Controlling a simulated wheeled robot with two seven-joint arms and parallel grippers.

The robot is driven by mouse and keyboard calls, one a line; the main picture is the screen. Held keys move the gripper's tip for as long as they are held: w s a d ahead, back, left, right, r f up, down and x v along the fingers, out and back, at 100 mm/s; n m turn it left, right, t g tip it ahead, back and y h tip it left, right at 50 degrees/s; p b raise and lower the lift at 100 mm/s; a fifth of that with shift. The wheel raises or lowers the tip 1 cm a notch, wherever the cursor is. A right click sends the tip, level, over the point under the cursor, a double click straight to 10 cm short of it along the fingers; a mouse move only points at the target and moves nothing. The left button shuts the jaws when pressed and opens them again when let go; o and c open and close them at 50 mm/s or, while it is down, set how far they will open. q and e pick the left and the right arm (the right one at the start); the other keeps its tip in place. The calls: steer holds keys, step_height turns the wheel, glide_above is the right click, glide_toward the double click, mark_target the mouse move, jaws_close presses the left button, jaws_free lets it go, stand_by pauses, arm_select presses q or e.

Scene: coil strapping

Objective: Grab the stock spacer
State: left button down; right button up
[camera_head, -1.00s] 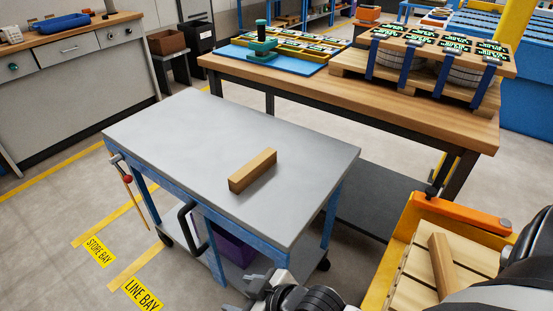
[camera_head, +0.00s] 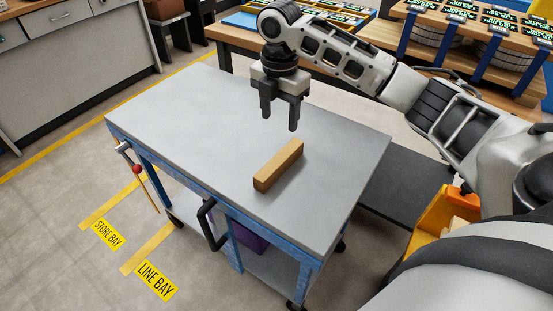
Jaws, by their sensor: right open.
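The stock spacer, a tan wooden block (camera_head: 278,166), lies flat on the grey top of the blue-framed cart (camera_head: 185,130). My right gripper (camera_head: 279,120) points down over the cart, above and slightly behind the block in the picture. Its two dark fingers are apart with nothing between them, and they do not touch the block. My right arm reaches in from the right. My left gripper does not show.
A wooden table (camera_head: 228,40) with strapped coils (camera_head: 430,37) stands behind the cart. An orange-yellow container (camera_head: 432,218) is partly hidden by my arm at the right. A dark handle (camera_head: 207,226) juts from the cart's front. The cart top around the block is clear.

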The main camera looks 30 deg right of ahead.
mark_target(280, 158)
step_height(280, 158, down, 15)
steer(key=shift+s+r, duration=0.1)
steer(key=shift+s, duration=0.05)
stand_by(0.4)
steer(key=shift+c, duration=0.3)
steer(key=c, duration=1.1)
steer(key=shift+r, duration=0.15)
